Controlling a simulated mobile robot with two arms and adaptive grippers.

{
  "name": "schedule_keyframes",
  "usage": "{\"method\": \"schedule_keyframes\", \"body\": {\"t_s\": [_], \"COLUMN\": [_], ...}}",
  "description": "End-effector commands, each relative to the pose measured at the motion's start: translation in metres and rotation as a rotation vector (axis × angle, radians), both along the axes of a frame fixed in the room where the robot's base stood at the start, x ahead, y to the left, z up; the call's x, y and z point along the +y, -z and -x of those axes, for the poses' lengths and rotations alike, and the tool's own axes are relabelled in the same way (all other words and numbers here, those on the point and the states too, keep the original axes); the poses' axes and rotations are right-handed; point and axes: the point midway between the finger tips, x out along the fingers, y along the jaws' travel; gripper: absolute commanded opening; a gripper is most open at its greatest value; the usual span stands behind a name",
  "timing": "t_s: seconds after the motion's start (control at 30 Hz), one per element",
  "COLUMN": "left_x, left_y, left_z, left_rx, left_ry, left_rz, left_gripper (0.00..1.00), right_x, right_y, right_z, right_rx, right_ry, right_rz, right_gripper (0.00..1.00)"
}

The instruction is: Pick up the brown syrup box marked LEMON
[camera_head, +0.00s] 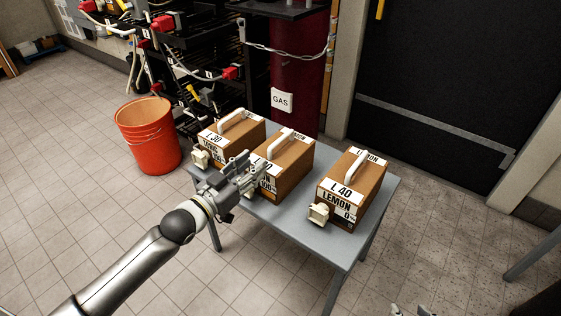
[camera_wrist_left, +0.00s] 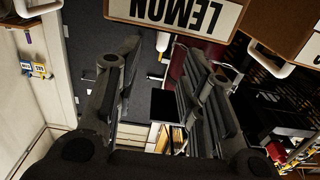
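The brown box marked L 40 LEMON 0% (camera_head: 345,190) stands upright on the right part of the grey table (camera_head: 310,232), with a pale handle on top and a pale spout in front. My left gripper (camera_head: 246,177) is left of it, in front of the left and middle boxes, and apart from the LEMON box. In the left wrist view its fingers (camera_wrist_left: 160,85) are spread with nothing between them. An upside-down LEMON label (camera_wrist_left: 178,12) shows at the top of that view. A small grey piece at the bottom edge of the head view may be my right gripper.
A middle box (camera_head: 287,167) and a left box marked L 30 (camera_head: 232,135) share the table. An orange bucket (camera_head: 148,140) stands left of it. A red GAS cylinder (camera_head: 300,75) and black rack (camera_head: 205,65) are behind. The floor in front is clear.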

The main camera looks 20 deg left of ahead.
Motion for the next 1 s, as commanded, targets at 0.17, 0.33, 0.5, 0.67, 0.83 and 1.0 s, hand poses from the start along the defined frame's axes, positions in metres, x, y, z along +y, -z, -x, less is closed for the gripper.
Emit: {"method": "schedule_keyframes", "body": {"t_s": [0.17, 0.33, 0.5, 0.67, 0.83, 1.0], "left_x": [-0.002, -0.01, -0.015, -0.017, -0.022, -0.03], "left_y": [0.0, 0.001, 0.0, 0.0, 0.001, 0.001], "left_z": [-0.017, -0.037, -0.05, -0.055, -0.072, -0.091], "left_rx": [-0.001, 0.001, 0.001, 0.002, 0.0, -0.001], "left_ry": [-0.003, -0.003, -0.003, -0.002, -0.003, -0.003], "left_rz": [0.003, 0.002, 0.001, 0.002, 0.001, 0.001], "left_gripper": [0.37, 0.37, 0.37, 0.37, 0.37, 0.37], "right_x": [0.004, 0.011, 0.016, 0.018, 0.024, 0.03], "right_y": [-0.005, -0.022, -0.034, -0.04, -0.057, -0.079], "right_z": [-0.011, -0.03, -0.041, -0.045, -0.057, -0.068], "right_rx": [-0.062, -0.184, -0.263, -0.298, -0.403, -0.53], "right_ry": [-0.004, -0.013, -0.019, -0.022, -0.028, -0.037], "right_rz": [-0.013, -0.041, -0.059, -0.068, -0.092, -0.122], "right_gripper": [0.4, 0.4, 0.4, 0.4, 0.4, 0.4]}}
